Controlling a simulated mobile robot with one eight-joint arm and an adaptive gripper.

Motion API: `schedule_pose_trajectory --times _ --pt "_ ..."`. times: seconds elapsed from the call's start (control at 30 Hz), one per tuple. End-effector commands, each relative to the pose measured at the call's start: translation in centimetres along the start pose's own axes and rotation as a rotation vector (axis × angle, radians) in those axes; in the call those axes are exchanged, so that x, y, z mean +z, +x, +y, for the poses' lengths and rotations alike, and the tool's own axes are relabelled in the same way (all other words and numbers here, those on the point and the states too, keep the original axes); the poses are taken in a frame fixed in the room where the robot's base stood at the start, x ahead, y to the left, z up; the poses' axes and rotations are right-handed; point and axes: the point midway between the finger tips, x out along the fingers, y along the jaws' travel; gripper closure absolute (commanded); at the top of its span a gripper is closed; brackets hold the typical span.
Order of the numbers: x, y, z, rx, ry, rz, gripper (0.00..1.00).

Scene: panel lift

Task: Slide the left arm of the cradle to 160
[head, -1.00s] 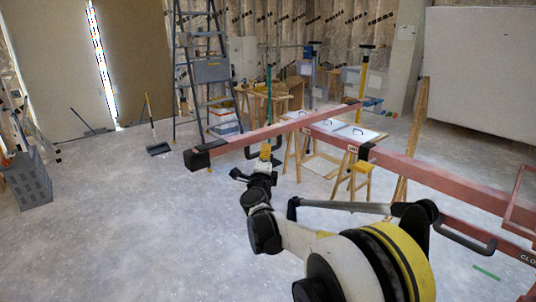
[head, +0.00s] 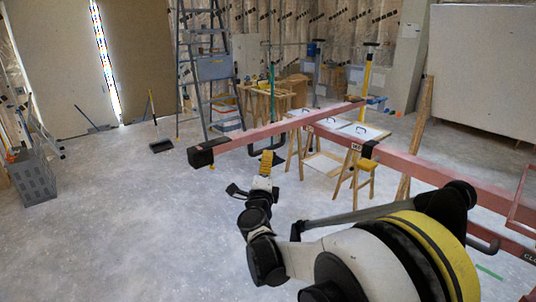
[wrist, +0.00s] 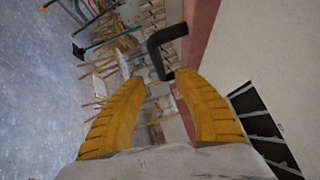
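The cradle's left arm (head: 250,135) is a long red beam with a black end cap (head: 201,156), reaching out to the left in the head view. A dark bent handle (head: 287,151) hangs below it; in the wrist view the black handle (wrist: 154,55) stands just beyond the fingertips, beside the red beam (wrist: 201,30). My gripper (head: 267,156) is below the beam, its yellow fingers pointing up towards it. In the wrist view the fingers (wrist: 160,78) are apart with nothing held between them. The scale reading of 160 cannot be made out.
The cradle's main red rail (head: 430,170) runs to the right with a black fitting (head: 368,149). Behind stand wooden sawhorses (head: 352,172) with white panels, and a stepladder (head: 212,70). A grey crate (head: 33,177) is at left.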

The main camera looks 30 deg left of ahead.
Motion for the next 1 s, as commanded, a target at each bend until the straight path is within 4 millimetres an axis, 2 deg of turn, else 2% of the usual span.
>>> schedule_pose_trajectory --times 0.1,0.3,1.0 --pt "0.1 -2.2 0.0 0.0 -0.001 -0.003 0.62" --pt "0.0 -3.9 0.0 0.0 0.0 -0.001 0.62" --pt "0.1 -4.0 0.0 0.0 0.0 -0.001 0.62"
